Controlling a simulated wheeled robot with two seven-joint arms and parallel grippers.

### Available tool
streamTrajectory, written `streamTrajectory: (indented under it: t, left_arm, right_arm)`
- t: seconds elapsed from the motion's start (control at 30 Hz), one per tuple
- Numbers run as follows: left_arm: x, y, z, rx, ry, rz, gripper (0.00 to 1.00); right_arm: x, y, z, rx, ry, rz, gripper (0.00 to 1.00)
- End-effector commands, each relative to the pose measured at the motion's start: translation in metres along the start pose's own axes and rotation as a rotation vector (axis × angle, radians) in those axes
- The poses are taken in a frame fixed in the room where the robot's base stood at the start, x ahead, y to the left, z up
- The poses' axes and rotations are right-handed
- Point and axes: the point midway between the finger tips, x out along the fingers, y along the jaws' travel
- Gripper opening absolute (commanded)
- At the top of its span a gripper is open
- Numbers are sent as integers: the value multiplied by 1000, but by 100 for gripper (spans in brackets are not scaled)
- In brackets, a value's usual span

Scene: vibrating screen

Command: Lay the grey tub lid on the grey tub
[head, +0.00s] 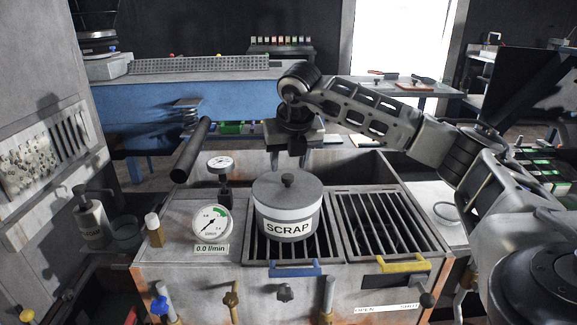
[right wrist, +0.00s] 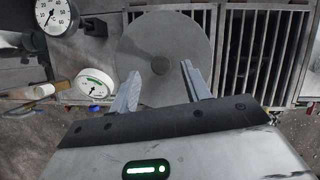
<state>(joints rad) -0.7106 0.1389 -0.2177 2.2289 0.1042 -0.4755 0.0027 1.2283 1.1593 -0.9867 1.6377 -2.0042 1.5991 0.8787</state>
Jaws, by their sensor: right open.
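The grey tub (head: 288,228), labelled SCRAP, stands upright on the left slatted grate. The round grey tub lid (head: 265,188), with a dark knob in its middle, lies on top of the tub and looks level, covering its mouth. The lid also shows in the right wrist view (right wrist: 162,35), just beyond the fingertips. My right gripper (head: 296,148) is above and behind the lid. In the right wrist view its two fingers (right wrist: 161,72) are spread with nothing between them, apart from the lid. My left gripper is not in view.
A round dial gauge (head: 211,222) stands left of the tub, with a smaller gauge (head: 220,164) behind. A dark pipe (head: 191,150) slants up at the left. The right grate (head: 381,224) is clear. Yellow (head: 403,263) and blue (head: 296,268) handles sit along the front edge.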

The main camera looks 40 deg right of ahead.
Motion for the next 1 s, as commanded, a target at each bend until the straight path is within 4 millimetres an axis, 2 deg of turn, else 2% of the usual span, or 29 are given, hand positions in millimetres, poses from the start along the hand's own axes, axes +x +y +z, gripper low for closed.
streamTrajectory:
  t: [0.03,0.2,0.4,0.6,0.73,0.77,0.87,0.97,1.0]
  left_arm:
    - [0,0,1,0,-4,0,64]
    - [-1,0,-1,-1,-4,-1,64]
    - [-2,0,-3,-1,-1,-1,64]
    - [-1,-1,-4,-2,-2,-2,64]
    - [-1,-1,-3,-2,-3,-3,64]
    - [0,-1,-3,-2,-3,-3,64]
    - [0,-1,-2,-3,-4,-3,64]
    - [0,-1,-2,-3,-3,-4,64]
    - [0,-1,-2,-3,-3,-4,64]
  right_arm:
    - [-13,0,1,0,-4,2,48]
    - [-52,1,1,-1,-4,3,48]
    - [-86,1,0,0,-2,2,48]
    - [-99,0,0,0,1,0,48]
    - [-97,5,-3,-13,8,11,48]
    - [-94,10,-5,-25,14,25,48]
    - [-77,42,-23,-106,63,121,48]
    - [-55,96,-61,-226,156,310,48]
    - [-48,122,-82,-272,205,409,48]
